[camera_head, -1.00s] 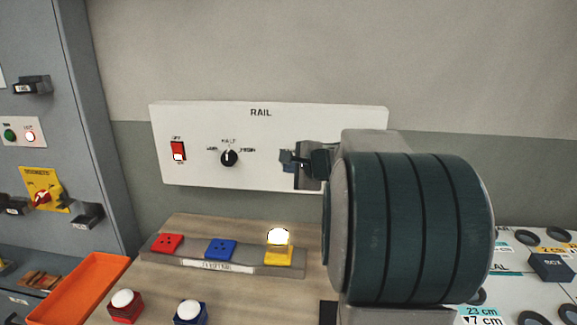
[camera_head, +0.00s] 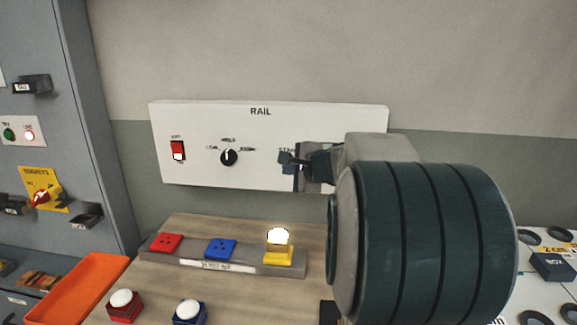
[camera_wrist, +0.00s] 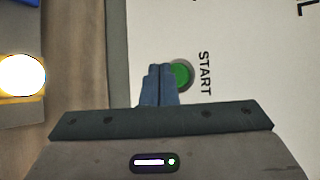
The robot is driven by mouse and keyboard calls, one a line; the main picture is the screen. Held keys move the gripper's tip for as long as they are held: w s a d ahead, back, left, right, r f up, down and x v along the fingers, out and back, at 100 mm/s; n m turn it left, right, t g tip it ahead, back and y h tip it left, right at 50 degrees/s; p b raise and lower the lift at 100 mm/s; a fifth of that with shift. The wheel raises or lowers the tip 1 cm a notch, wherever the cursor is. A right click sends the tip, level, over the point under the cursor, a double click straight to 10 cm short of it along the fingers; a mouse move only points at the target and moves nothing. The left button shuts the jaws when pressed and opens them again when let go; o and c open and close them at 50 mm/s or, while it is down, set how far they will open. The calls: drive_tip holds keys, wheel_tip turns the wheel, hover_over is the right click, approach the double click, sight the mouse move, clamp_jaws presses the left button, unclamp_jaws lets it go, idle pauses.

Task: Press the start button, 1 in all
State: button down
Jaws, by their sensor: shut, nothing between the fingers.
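The green start button (camera_wrist: 181,75) sits in a grey ring on the white panel, beside the word START in the wrist view. My gripper (camera_wrist: 160,70) is shut and empty. Its blue fingertips overlap the left edge of the button in that view; I cannot tell whether they touch it. In the head view my gripper (camera_head: 288,160) is in front of the right part of the white RAIL panel (camera_head: 270,183). There my gripper and arm hide the button and most of its label.
The panel also carries a red rocker switch (camera_head: 178,150) and a black rotary knob (camera_head: 229,157). An orange tray (camera_head: 82,290) and a grey cabinet (camera_head: 70,130) are at left.

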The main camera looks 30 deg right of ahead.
drive_tip(key=s+a, duration=0.1)
drive_tip(key=s, duration=0.1)
drive_tip(key=s+a+b, duration=0.1)
drive_tip(key=s, duration=0.1)
drive_tip(key=shift+a, duration=0.4)
drive_tip(key=shift+a, duration=0.1)
idle(0.7)
drive_tip(key=s+a+f+n+g+y+p, duration=0.1)
drive_tip(key=s+a+f+n+g, duration=0.3)
drive_tip(key=a, duration=0.3)
drive_tip(key=s+a+f+n+g+y+p, duration=0.1)
drive_tip(key=s+a+f+n, duration=0.1)
drive_tip(key=s+a+n, duration=0.35)
drive_tip(key=s+a+f+n+g+h+p, duration=0.1)
drive_tip(key=s+f+n+g, duration=0.1)
drive_tip(key=s+n, duration=0.3)
drive_tip(key=s+a+f+n+g+h, duration=0.1)
drive_tip(key=s+f+n+g+h, duration=0.1)
drive_tip(key=s, duration=0.6)
wheel_tip(320, 180, down, 3)
drive_tip(key=n+g, duration=0.1)
drive_tip(key=n, duration=0.2)
drive_tip(key=shift+s+a+r+n+p, duration=0.2)
drive_tip(key=shift+s+a+n+p, duration=0.1)
drive_tip(key=shift+a+n+p, duration=0.05)
